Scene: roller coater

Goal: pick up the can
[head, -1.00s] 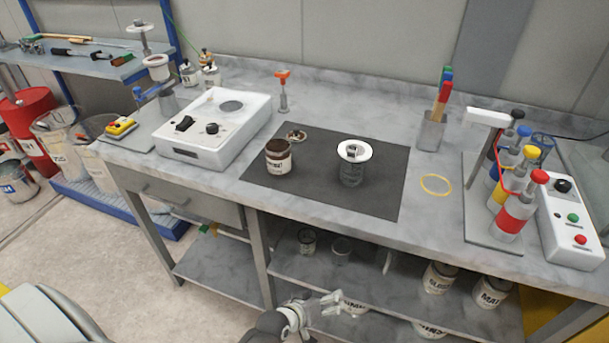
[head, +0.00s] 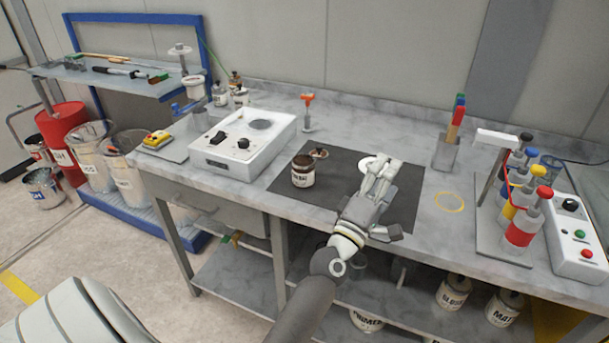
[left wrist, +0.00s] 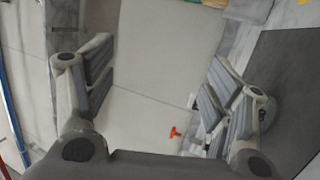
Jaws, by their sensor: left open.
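A brown open can (head: 303,171) with a white label stands upright on the dark mat (head: 405,208) in the head view. My left gripper (head: 380,165) is over the mat, to the right of the can and apart from it. The left wrist view also shows this gripper (left wrist: 158,85), with its fingers spread and nothing between them. A white disc (head: 366,163) shows beside the gripper; the cup under it is hidden by the gripper. The can cannot be made out in the left wrist view. My right gripper is not in view.
A white device (head: 243,145) stands left of the mat. A holder with coloured handles (head: 446,152) and several coloured bottles (head: 522,222) are on the right. A yellow ring (head: 449,202) lies on the bench.

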